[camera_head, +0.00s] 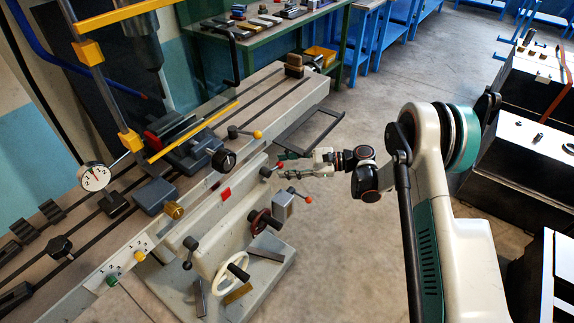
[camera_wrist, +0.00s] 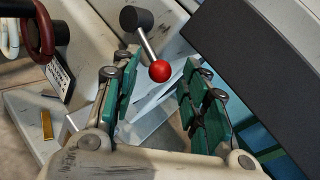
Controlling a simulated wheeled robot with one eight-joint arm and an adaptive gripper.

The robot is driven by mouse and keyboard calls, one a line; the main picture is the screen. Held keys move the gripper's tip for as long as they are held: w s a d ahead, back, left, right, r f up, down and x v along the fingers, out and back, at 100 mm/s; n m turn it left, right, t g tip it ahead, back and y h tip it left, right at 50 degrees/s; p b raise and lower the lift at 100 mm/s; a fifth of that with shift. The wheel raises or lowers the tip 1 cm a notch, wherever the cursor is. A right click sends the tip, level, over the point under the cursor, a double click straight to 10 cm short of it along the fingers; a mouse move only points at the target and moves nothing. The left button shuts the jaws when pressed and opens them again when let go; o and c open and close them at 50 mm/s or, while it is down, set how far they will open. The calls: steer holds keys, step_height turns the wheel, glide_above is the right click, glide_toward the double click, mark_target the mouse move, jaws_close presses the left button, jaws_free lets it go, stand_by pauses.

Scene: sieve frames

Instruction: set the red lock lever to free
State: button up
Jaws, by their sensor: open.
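The red lock lever shows in the wrist view as a red ball (camera_wrist: 160,71) on a metal rod from a black hub (camera_wrist: 137,18). The ball is between my open fingers, near their tips, with a gap on each side. In the head view, my gripper (camera_head: 285,166) is at the front of the machine, beside a red-knobbed lever (camera_head: 280,166) with a black hub. A second red-knobbed lever (camera_head: 308,199) sits on a grey box (camera_head: 283,206) just below.
A dark red handwheel (camera_head: 262,222) and a white handwheel (camera_head: 232,273) are below my gripper. A yellow-knobbed lever (camera_head: 257,134) is above it. A dark block (camera_wrist: 265,60) fills the wrist view's right side. Open floor (camera_head: 345,230) lies in front of the machine.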

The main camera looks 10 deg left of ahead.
steer(key=v, duration=1.2)
steer(key=shift+c, duration=0.2)
steer(key=c, duration=0.5)
steer(key=shift+s+a+f+m, duration=0.1)
steer(key=shift+s+m, duration=0.05)
steer(key=shift+m, duration=0.25)
jaws_close()
steer(key=s+a+f+m+t+h+p, duration=0.25)
steer(key=s+m, duration=0.55)
steer(key=m, duration=0.7)
steer(key=shift+t, duration=0.35)
steer(key=b+x, duration=0.1)
steer(key=x, duration=0.2)
steer(key=b+x, duration=0.1)
steer(key=x, duration=0.2)
steer(key=f+x, duration=0.1)
steer(key=x, duration=0.2)
steer(key=shift+b, duration=0.4)
steer(key=shift+w+a+r+b, duration=0.15)
steer(key=shift+w+r+b, duration=0.45)
steer(key=shift+w+r, duration=0.8)
